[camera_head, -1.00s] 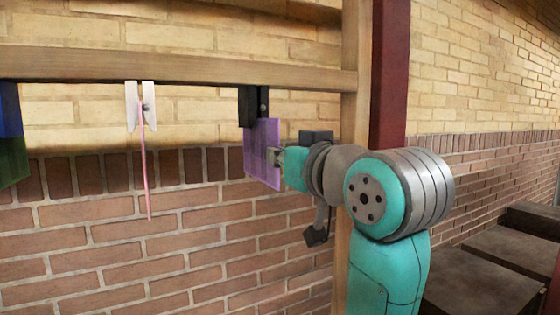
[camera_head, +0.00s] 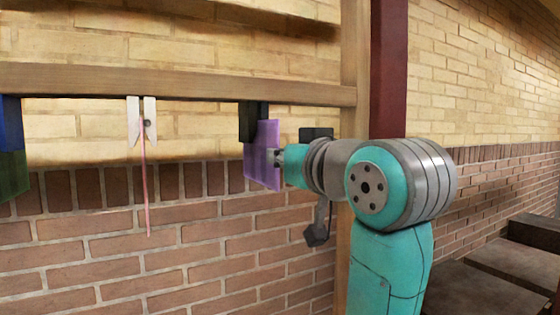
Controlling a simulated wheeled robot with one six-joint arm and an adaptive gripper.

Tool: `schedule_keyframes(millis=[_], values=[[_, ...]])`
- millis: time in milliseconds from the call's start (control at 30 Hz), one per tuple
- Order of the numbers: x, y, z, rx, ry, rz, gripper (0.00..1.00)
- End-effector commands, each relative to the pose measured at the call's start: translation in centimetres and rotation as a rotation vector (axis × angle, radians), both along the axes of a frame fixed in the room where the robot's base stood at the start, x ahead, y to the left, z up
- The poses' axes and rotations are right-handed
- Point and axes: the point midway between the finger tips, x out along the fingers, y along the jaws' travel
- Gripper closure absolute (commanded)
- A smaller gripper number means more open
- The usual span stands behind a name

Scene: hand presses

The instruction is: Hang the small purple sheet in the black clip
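The small purple sheet (camera_head: 262,170) hangs upright, its right edge held in my gripper (camera_head: 275,157). The gripper reaches in from the right and looks shut on the sheet; its fingertips are small and partly hidden. The black clip (camera_head: 247,122) hangs from the wooden rail just above. The sheet's top overlaps the clip's lower part in the picture: the clip's left jaw shows beside it, and the sheet covers the lower right part. I cannot tell whether the sheet sits between the jaws or whether the clip grips it.
The wooden rail (camera_head: 180,84) crosses above, joined to a post (camera_head: 354,60) on the right. A white clip (camera_head: 134,122) holds a thin pink sheet (camera_head: 146,195) to the left. A blue clip (camera_head: 10,122) with a green sheet (camera_head: 14,175) is at the far left.

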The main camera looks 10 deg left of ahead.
Motion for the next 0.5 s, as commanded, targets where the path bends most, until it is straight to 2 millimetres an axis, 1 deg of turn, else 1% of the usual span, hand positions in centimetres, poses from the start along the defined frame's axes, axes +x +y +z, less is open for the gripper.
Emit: schedule_keyframes(millis=[467, 500], values=[[-0.03, -0.01, 0.08, 0.001, -0.001, 0.000, 1.00], [-0.03, -0.01, 0.08, 0.001, -0.001, 0.000, 0.91]])
